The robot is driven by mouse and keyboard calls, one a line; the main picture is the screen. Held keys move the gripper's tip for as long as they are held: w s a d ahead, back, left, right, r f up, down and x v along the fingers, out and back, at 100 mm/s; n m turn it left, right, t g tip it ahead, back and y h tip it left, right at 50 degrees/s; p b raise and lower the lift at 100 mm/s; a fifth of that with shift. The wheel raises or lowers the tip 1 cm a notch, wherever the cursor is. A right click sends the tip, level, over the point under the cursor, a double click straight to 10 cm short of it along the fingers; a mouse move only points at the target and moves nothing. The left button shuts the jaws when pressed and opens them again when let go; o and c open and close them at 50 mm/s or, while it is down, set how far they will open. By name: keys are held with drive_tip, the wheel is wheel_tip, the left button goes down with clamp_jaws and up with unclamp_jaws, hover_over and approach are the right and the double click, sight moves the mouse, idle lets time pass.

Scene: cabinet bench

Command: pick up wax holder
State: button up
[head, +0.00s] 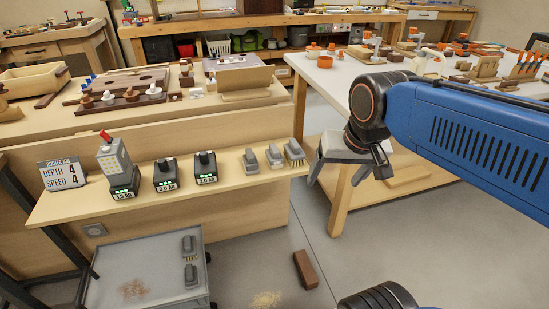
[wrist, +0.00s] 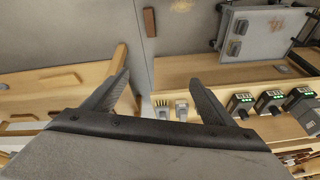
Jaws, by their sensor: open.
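I cannot tell for sure which thing is the wax holder. Candidates are small grey hand-sized pieces in a row at the right end of the wooden shelf: a left one (head: 250,161), a middle one (head: 273,156) and a right one with pale bristles (head: 294,151). The bristled piece (wrist: 161,108) and a grey one (wrist: 181,109) also show in the wrist view, between and beyond my fingers. My gripper (head: 336,180) is open and empty, right of the shelf end in the head view. Its two dark fingers (wrist: 159,82) spread apart in the wrist view.
Black battery units (head: 165,174) and a sign (head: 62,175) stand further left on the shelf. A grey cart (head: 150,262) carries more grey pieces below. A brown block (head: 305,270) lies on the floor. A white-topped table (head: 330,78) stands right.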

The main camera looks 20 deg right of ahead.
drive_tip(key=w+a+r+m+g, duration=0.1)
drive_tip(key=w+r+m, duration=0.1)
drive_tip(key=w+m, duration=0.35)
drive_tip(key=w+a+r+m+g, duration=0.1)
drive_tip(key=w+r+m, duration=0.15)
drive_tip(key=w, duration=0.55)
drive_tip(key=m+g, duration=0.2)
drive_tip(key=m, duration=0.5)
hover_over(274, 148)
wheel_tip(274, 148, down, 18)
drive_tip(key=shift+w, duration=0.1)
drive_tip(key=c, duration=1.4)
drive_tip(key=shift+o, duration=0.2)
drive_tip(key=shift+r, duration=0.1)
wheel_tip(274, 148, up, 10)
drive_tip(key=shift+f, duration=0.1)
